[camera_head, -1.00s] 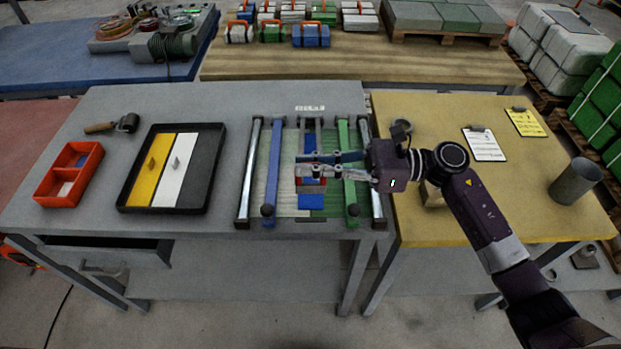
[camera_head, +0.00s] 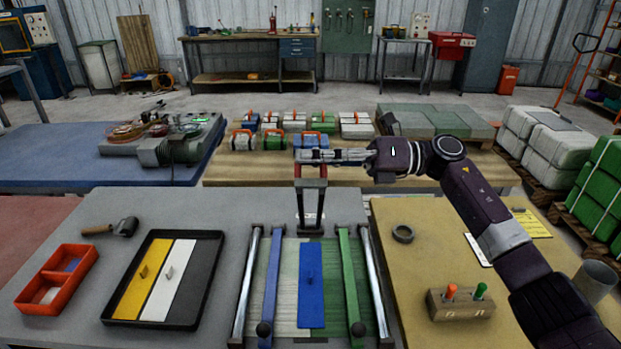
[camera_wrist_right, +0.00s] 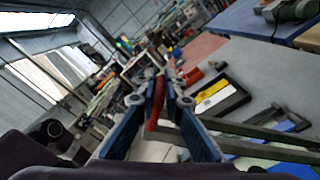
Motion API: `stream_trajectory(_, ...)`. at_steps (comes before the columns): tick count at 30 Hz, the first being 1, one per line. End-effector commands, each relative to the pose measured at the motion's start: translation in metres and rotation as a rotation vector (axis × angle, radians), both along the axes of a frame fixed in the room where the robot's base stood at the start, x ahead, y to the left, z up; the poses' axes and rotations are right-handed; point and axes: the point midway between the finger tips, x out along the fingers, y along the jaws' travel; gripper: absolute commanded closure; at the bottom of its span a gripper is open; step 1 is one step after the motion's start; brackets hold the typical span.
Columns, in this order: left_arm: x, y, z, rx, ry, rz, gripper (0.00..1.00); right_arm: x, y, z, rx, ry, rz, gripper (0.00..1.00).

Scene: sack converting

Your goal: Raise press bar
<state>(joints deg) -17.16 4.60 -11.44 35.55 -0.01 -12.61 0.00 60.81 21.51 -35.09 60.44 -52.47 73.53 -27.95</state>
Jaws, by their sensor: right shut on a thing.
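The press bar (camera_head: 310,213) stands up at the back of the press bed, a dark upright arm with a red grip at its top. My right gripper (camera_head: 311,156) is at that top end, shut on the red grip. In the right wrist view, the red grip (camera_wrist_right: 155,102) lies between the fingers. Below and in front, a blue strip (camera_head: 311,285) lies on the pale and green sheet (camera_head: 288,320) of the bed, clear of the bar. My left gripper is not in view.
A blue rail (camera_head: 271,290) and a green rail (camera_head: 352,280) flank the bed, with chrome bars outside them. A black tray (camera_head: 208,270) and orange bin (camera_head: 58,280) are left. A peg block (camera_head: 460,305) is right. Open air surrounds the raised bar.

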Motion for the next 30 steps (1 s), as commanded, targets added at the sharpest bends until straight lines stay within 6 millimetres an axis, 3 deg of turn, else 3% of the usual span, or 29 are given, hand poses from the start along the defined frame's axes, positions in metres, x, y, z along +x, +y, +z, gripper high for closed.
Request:
stream_trajectory(17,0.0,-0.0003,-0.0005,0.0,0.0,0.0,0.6,0.0075,-0.0006,0.0059,0.002,0.029,-0.005,1.0)
stream_trajectory(18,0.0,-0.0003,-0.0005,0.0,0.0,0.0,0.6,0.0075,-0.0007,0.0059,0.002,0.029,-0.005,0.89)
stream_trajectory(22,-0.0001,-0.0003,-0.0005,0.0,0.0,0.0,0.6,0.0072,-0.0005,0.0053,0.001,0.029,-0.003,0.75)
stream_trajectory(30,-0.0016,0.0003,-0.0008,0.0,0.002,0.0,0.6,0.0068,-0.0005,0.0042,-0.001,0.029,-0.002,0.73)
